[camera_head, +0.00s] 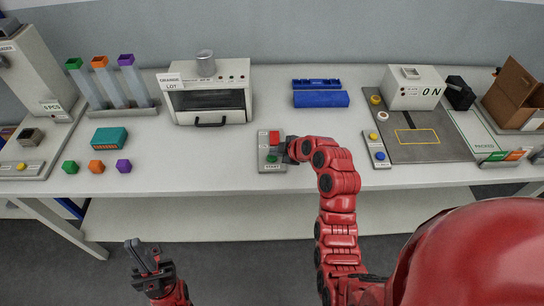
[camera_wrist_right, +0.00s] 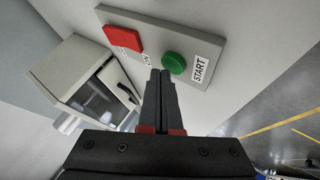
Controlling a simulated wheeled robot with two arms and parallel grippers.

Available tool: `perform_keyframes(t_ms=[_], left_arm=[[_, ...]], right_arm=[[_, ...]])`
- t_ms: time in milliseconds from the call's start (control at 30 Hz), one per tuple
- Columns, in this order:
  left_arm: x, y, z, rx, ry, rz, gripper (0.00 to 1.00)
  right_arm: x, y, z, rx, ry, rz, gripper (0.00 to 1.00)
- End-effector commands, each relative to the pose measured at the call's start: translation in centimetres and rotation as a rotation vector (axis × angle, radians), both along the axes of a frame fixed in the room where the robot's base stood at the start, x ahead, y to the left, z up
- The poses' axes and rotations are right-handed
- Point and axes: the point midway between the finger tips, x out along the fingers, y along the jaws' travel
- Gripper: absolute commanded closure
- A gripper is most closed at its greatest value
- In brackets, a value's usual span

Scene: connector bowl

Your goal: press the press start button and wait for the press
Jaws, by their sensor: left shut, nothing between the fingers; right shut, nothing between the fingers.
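A grey control panel (camera_head: 263,152) lies near the front edge of the table, with a green button (camera_head: 271,159) labelled START and a red button (camera_head: 274,137) near ON lettering. In the right wrist view, the green button (camera_wrist_right: 174,64) is raised and the red one (camera_wrist_right: 122,39) is to its left. My right gripper (camera_wrist_right: 160,74) is shut and empty, its tips just beside the green button; I cannot tell whether they touch it. In the head view, my right gripper (camera_head: 287,149) is at the panel's right side. My left gripper (camera_head: 141,257) is shut and empty in front of the table.
A white oven-like box (camera_head: 210,92) marked ORANGE LOT stands behind the panel. At the far left is a grey machine (camera_head: 35,65) with a yellow button (camera_head: 21,166). A blue box (camera_head: 320,99) lies behind; a grey mat (camera_head: 425,148) with a white ON machine (camera_head: 412,88) is right.

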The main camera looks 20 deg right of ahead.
Motion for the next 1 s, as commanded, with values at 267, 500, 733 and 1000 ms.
perform_keyframes(t_ms=[267,500,733,1000], left_arm=[[0.0,0.0,-0.4,0.000,0.000,0.000,1.00],[0.0,0.0,-0.7,0.000,0.000,0.000,1.00],[0.0,0.0,-1.0,0.000,0.000,0.000,1.00],[0.0,0.0,-1.3,0.000,0.000,0.000,1.00]], right_arm=[[0.0,0.0,-0.3,0.000,0.000,0.000,1.00],[0.0,0.0,-0.5,0.000,0.000,0.000,1.00],[0.0,0.0,-0.7,0.000,0.000,0.000,1.00],[0.0,0.0,-0.9,-0.001,0.000,-0.001,1.00]])
